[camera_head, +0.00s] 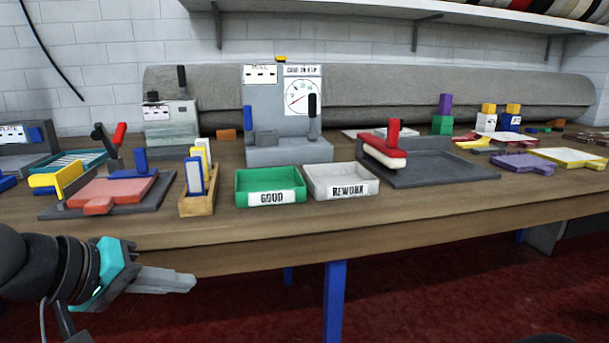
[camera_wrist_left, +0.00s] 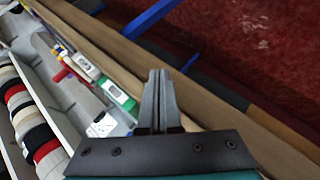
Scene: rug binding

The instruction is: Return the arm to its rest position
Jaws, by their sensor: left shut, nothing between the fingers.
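My left gripper (camera_head: 165,281) comes in from the lower left in the head view. It is shut and empty, its grey fingers together, in front of the table's front edge and apart from the objects on top. In the left wrist view the shut fingers (camera_wrist_left: 159,85) point up the picture, with the wooden table edge behind them. My right gripper is not in view; a small dark shape shows at the bottom right edge of the head view, too little to identify.
The wooden table (camera_head: 420,209) carries a green GOOD tray (camera_head: 242,187), a white REWORK tray (camera_head: 371,187), a wooden holder (camera_head: 197,207), a gauge stand (camera_head: 260,105) and a dark grey tray (camera_head: 440,178). Blue legs (camera_head: 334,300) stand below. Red floor (camera_head: 440,290) in front looks clear.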

